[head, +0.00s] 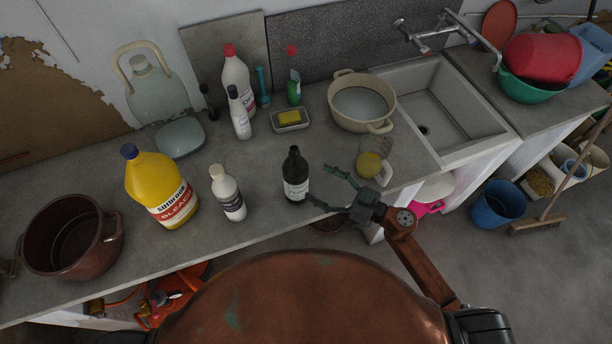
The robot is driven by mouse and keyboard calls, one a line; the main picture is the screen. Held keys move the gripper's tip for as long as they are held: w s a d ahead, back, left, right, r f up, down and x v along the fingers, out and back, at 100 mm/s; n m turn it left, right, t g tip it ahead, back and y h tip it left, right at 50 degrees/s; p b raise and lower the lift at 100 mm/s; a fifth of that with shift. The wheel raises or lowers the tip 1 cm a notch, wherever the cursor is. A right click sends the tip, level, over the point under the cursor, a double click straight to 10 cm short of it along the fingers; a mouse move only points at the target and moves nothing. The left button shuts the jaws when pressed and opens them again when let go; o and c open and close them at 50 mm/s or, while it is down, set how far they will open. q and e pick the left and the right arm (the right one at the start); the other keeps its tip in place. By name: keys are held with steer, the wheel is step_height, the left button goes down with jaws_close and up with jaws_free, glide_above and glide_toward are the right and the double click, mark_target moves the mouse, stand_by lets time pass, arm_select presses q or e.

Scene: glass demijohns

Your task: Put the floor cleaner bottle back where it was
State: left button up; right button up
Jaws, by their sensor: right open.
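No readable label says floor cleaner, so I cannot tell which bottle it is. A dark bottle (296,178) with a white label stands upright near the counter's front edge. My right gripper (321,184) is open and empty just right of it, fingers pointing toward it; whether they touch is unclear. A white bottle (229,195) with a dark label stands to its left, then a yellow bleach jug (158,187). Behind stand a white red-capped bottle (236,80), a smaller white black-capped bottle (239,118) and a green bottle (294,90). My left gripper is not in view.
A brown pot (70,238) sits at the left of the counter (255,215). Bare counter lies behind the dark bottle.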

steer(key=shift+v, duration=1.55)
